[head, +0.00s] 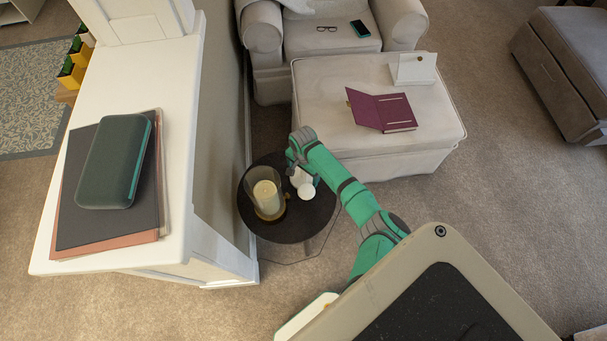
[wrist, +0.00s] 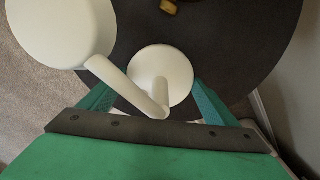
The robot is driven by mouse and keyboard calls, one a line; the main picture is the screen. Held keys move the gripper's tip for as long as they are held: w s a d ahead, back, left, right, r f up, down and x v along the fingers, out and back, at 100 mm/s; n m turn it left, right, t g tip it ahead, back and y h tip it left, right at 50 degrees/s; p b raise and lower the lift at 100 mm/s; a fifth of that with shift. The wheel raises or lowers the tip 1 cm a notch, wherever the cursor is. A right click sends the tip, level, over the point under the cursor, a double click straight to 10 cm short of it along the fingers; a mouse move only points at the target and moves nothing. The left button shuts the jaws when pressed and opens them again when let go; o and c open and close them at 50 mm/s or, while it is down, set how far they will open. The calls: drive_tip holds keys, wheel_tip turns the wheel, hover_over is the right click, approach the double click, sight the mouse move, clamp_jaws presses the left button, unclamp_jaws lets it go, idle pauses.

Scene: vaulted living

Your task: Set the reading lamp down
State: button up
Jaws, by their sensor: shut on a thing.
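The white reading lamp shows in the wrist view (wrist: 128,88), its round head at upper left, its bent stem between my fingers and its disc base over the dark tabletop. In the head view, the lamp (head: 305,189) is partly hidden by my arm. My gripper (head: 303,168) is shut on the lamp stem; the green fingers also show in the wrist view (wrist: 155,104). The lamp is over the right-back part of the round black side table (head: 290,229). I cannot tell whether its base touches the top.
A candle in a glass holder (head: 267,195) stands on the table's left side, close to the lamp. A white counter (head: 110,75) with a green case rises to the left. An ottoman (head: 330,130) with a purple book is behind. The table's front part is clear.

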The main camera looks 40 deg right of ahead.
drive_tip(key=shift+s+d+f, duration=0.1)
drive_tip(key=shift+f, duration=0.1)
drive_tip(key=shift+a+f, duration=0.1)
drive_tip(key=shift+a, duration=0.15)
drive_tip(key=o, duration=1.5)
drive_tip(key=shift+f, duration=0.1)
drive_tip(key=shift+o, duration=0.2)
drive_tip(key=shift+d, duration=0.1)
wheel_tip(320, 180, up, 12)
drive_tip(key=shift+f, duration=0.2)
drive_tip(key=shift+r, duration=0.4)
